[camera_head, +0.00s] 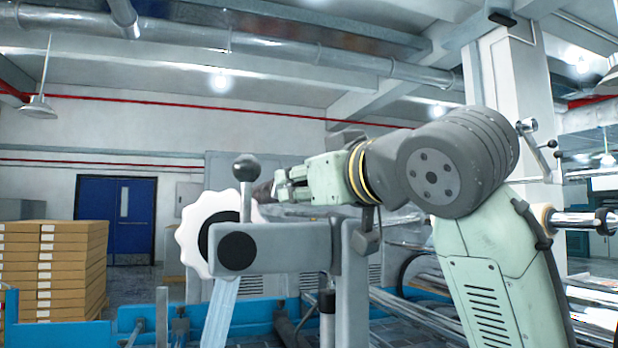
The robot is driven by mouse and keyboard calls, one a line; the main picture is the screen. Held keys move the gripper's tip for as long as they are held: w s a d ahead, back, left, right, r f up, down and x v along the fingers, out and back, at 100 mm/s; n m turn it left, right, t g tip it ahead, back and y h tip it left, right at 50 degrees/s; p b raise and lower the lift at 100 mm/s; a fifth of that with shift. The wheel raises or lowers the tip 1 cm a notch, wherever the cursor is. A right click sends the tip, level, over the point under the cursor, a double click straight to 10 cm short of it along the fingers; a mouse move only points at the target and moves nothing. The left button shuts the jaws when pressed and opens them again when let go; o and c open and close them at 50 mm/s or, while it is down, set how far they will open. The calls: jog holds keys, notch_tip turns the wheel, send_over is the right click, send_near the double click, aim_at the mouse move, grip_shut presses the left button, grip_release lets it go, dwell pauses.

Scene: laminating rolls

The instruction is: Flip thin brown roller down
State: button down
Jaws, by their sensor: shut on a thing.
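My gripper (264,191) reaches left across the top of the grey machine frame, just right of and partly behind the upright lever with a black ball knob (246,167). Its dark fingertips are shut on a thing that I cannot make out. I cannot pick out the thin brown roller; it may be hidden behind the gripper or the machine frame. A grey machine bracket (290,247) with a black round cap stands in front, below the gripper.
A white scalloped handwheel (193,235) is left of the lever. A pale blue strip (221,312) hangs below the bracket. Cardboard boxes (55,262) are stacked at the far left, near a blue door (116,218). Shiny metal rollers (420,318) lie low at the right.

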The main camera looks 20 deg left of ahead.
jog(key=shift+s+a+f, duration=0.1)
jog(key=shift+a+f, duration=0.1)
jog(key=shift+f, duration=0.7)
jog(key=shift+r, duration=0.1)
jog(key=c, duration=1.3)
grip_release()
jog(key=v, duration=1.2)
jog(key=shift+r, duration=0.1)
